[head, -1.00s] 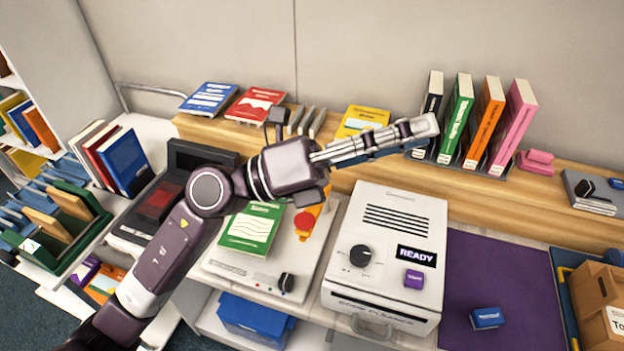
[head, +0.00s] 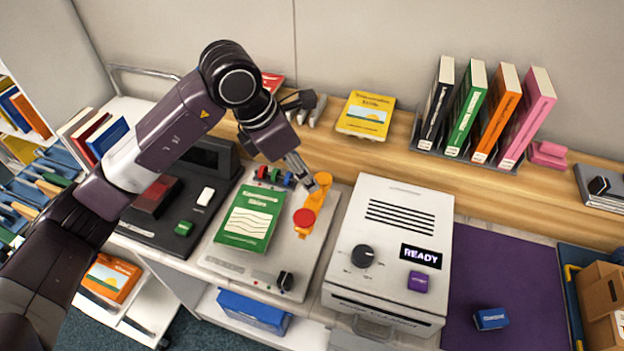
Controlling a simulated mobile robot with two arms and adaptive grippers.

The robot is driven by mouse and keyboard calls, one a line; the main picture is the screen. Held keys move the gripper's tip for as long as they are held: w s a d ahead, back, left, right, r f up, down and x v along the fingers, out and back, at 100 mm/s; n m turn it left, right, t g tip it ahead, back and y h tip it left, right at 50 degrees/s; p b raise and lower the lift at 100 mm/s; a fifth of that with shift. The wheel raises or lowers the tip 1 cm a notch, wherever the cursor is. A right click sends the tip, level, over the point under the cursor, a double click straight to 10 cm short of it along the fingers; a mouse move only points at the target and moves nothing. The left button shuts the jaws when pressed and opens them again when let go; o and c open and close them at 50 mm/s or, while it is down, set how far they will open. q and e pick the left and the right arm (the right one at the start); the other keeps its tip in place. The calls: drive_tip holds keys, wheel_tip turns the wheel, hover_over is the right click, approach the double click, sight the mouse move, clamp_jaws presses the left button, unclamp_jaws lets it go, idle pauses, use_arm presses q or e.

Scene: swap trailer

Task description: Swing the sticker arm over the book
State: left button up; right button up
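The green book (head: 249,218) lies flat on the light grey sticker machine (head: 224,262). The orange sticker arm (head: 315,205) is to the right of the book, with its red round pad (head: 304,218) beside the book's right edge, not over it. My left gripper (head: 313,186) points down at the far end of the orange arm, touching or very near it. Its fingers look close together, but I cannot tell whether they are shut on the arm. My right gripper is not in view.
A white machine with a READY display (head: 421,256) stands close on the right. Upright books (head: 473,115) and a yellow book (head: 366,115) are on the wooden shelf behind. A black device (head: 165,215) is on the left. A purple mat (head: 500,270) is mostly clear.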

sight(314, 197)
use_arm(q)
drive_tip(key=shift+p+x, duration=0.5)
drive_tip(key=shift+x, duration=2.1)
drive_tip(key=shift+d, duration=0.1)
